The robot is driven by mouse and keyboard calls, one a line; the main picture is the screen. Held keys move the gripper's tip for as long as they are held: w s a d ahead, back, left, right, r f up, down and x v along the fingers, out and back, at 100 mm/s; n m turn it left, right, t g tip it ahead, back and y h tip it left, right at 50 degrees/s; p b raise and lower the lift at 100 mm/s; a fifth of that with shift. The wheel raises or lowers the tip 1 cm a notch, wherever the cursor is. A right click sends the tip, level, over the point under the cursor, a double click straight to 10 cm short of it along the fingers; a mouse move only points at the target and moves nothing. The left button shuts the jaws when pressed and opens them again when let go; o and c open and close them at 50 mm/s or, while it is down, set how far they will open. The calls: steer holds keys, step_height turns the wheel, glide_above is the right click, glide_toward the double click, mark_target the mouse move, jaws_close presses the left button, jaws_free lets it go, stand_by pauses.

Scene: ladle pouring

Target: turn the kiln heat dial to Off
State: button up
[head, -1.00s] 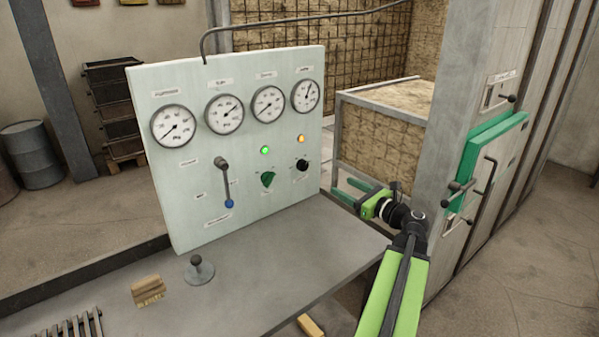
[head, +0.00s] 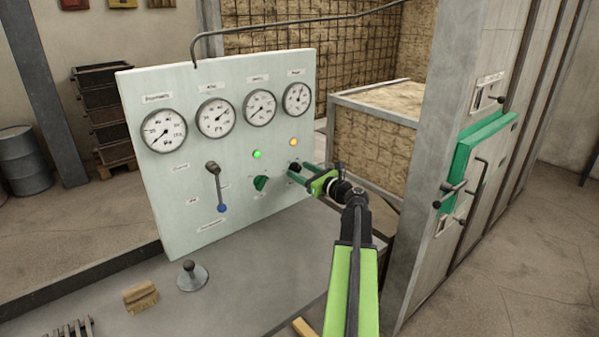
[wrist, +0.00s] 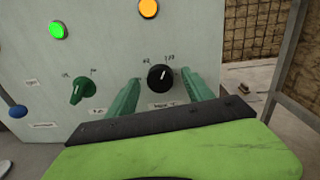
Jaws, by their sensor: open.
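A round black dial (wrist: 160,78) with a white pointer mark sits low on the right of the pale control panel (head: 230,160). In the head view the dial (head: 293,168) is partly covered by my gripper's fingers. A green pointer knob (wrist: 82,91) is to its left; in the head view the knob (head: 261,183) is clear of the gripper. The small labels are too blurred to tell which control is the kiln heat dial. My gripper (wrist: 160,80) is open, its green fingers on either side of the black dial. I cannot tell whether they touch it.
An amber lamp (head: 293,142) is above the black dial and a green lamp (head: 257,154) above the green knob. A lever with a blue tip (head: 221,208) is further left. A brush (head: 141,297) and a grey knobbed object (head: 192,277) stand on the bench.

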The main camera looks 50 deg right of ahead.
steer(key=shift+w, duration=0.3)
jaws_close()
